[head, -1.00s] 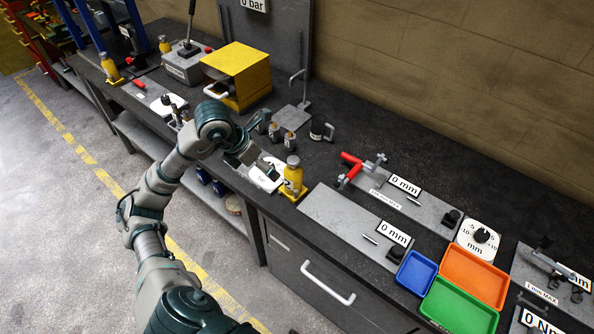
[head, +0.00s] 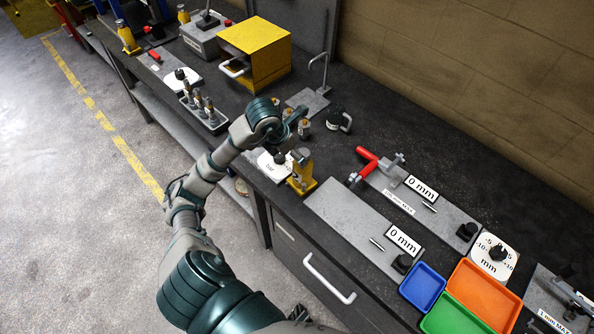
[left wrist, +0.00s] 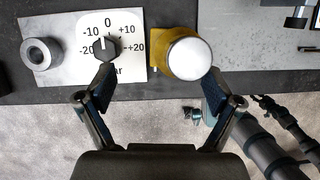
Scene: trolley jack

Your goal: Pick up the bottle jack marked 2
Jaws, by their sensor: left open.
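A yellow bottle jack (head: 303,180) stands upright at the bench's front edge; its marking cannot be read now. In the left wrist view the jack (left wrist: 172,38) shows from above with a round silver top, ahead of the fingers and nearer the right-hand one. My left gripper (head: 298,156) is at the jack's upper part in the head view, partly covering it. In the left wrist view my left gripper (left wrist: 158,88) is open with nothing between its fingers. Whether a finger touches the jack cannot be told.
A white dial plate (left wrist: 122,52) with a black knob lies beside the jack, with a metal ring (left wrist: 42,54) on it. A grey plate (head: 340,215) lies on the other side. Other yellow jacks (head: 128,38) stand farther left, past a yellow cabinet (head: 255,58).

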